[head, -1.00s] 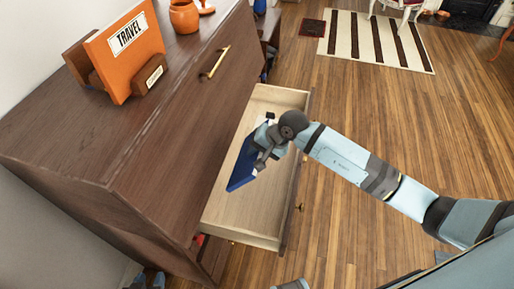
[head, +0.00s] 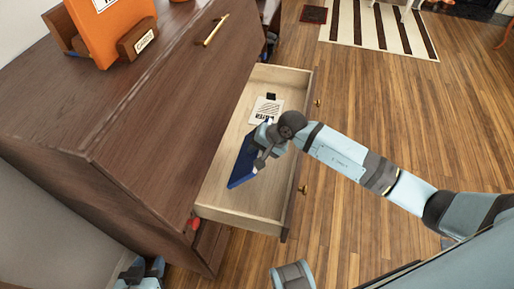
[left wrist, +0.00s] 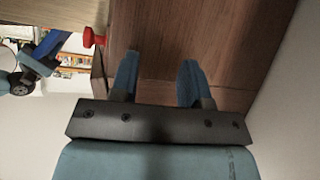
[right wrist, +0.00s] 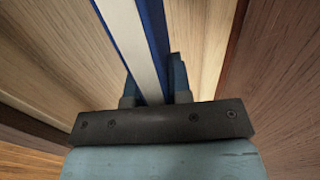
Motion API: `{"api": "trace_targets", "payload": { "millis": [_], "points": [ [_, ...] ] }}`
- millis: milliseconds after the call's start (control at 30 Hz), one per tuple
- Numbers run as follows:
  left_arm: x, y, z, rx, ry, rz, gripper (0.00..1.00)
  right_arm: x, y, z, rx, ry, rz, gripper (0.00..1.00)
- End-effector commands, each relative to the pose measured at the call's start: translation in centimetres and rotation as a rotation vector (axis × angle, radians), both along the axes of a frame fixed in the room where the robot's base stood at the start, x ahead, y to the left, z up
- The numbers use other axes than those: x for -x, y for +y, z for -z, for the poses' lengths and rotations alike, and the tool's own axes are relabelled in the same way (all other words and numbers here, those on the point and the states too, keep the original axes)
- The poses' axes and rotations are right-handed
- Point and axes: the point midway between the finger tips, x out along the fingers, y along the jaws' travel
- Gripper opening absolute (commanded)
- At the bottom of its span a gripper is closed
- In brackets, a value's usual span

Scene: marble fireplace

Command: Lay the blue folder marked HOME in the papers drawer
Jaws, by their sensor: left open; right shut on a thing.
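The blue folder (head: 243,164) is in my right gripper (head: 263,150), over the inside of the open papers drawer (head: 225,203). It stands tilted on edge, and its label is not readable. In the right wrist view the folder (right wrist: 151,42) runs between the fingers of the right gripper (right wrist: 152,88), with a pale strip along its edge. I cannot tell whether it touches the drawer bottom. In the left wrist view the left gripper (left wrist: 157,75) is open and empty.
A white printed paper (head: 265,109) with a black tab lies toward the drawer's far end. The cabinet (head: 150,105) carries an orange TRAVEL folder (head: 112,28) in a brown holder (head: 137,42). A red knob (left wrist: 93,38) shows in the left wrist view.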

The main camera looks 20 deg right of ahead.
Motion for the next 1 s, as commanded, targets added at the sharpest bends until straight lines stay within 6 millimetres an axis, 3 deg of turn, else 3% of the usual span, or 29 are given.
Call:
{"api": "trace_targets", "payload": {
  "millis": [100,400,867,900,1000],
  "points": [
    [0.0,0.2,0.9,-0.012,-0.012,0.010,0.43,0.0,0.0,1.7,0.001,-0.002,-0.001,0.00],
    [0.1,0.2,1.5,-0.024,-0.033,0.023,0.43,0.0,0.0,3.8,-0.001,-0.001,-0.001,0.00],
    [0.1,0.0,1.5,-0.021,-0.037,0.023,0.43,0.0,0.0,4.2,-0.001,-0.001,-0.001,0.00],
    [0.1,0.0,1.5,-0.021,-0.038,0.023,0.43,0.0,0.0,4.2,-0.001,-0.001,-0.001,0.24],
    [0.0,0.0,1.5,-0.020,-0.038,0.023,0.43,0.0,0.0,4.2,-0.001,-0.001,-0.001,0.47]
  ]
}}
